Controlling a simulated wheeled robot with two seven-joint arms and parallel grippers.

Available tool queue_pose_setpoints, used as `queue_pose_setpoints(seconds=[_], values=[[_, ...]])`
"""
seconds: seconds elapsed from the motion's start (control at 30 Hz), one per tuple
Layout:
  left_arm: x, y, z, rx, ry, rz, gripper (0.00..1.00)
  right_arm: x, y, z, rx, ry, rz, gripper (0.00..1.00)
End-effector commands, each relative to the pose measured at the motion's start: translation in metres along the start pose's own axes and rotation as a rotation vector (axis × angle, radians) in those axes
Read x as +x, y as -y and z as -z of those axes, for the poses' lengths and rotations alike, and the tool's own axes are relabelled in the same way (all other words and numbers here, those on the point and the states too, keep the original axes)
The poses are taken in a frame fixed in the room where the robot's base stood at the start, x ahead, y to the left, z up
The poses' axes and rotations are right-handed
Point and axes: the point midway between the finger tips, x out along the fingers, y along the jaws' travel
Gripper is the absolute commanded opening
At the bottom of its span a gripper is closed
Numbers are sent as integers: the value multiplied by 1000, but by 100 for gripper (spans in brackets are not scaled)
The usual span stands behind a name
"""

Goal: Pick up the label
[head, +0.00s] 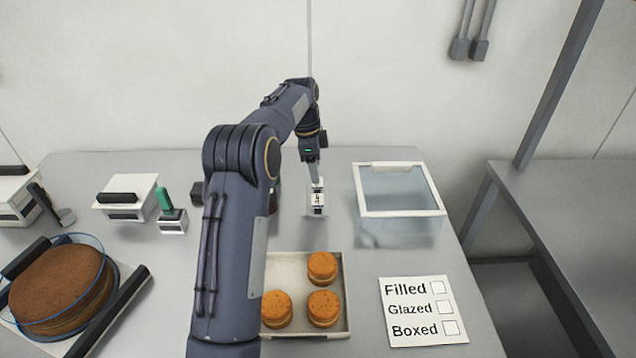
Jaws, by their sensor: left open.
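A small white piece with dark marks, which looks like the label (318,202), is on the table behind the tray of cakes. My left gripper (315,180) is open and points down just above and behind it. I cannot tell whether the fingers touch the piece or stand around it, as they are small here. My left arm crosses the middle of the view and hides part of the table. My right gripper does not show.
A tray (343,330) with 3 filled rounds (322,268) stands in front. A clear, white-rimmed box (400,214) is to the right, with a checklist card (422,310) nearer. A large round cake (60,285), a green-handled tool (165,200) and a white box (125,205) are left.

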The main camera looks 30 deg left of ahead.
Motion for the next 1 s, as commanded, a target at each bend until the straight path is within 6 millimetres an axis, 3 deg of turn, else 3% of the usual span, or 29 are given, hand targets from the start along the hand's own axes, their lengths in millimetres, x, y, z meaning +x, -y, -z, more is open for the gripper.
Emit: queue_pose_setpoints(seconds=[0.23, 0.77, 0.9, 1.0], values=[[31, 0, -1, -1, 1, -2, 56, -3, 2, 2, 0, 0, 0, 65], [35, 0, -2, -2, 1, -1, 56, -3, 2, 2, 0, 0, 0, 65], [34, 0, -2, -2, 1, -1, 38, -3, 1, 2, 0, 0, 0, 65], [35, 0, -2, -2, 1, -1, 36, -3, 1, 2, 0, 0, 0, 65]])
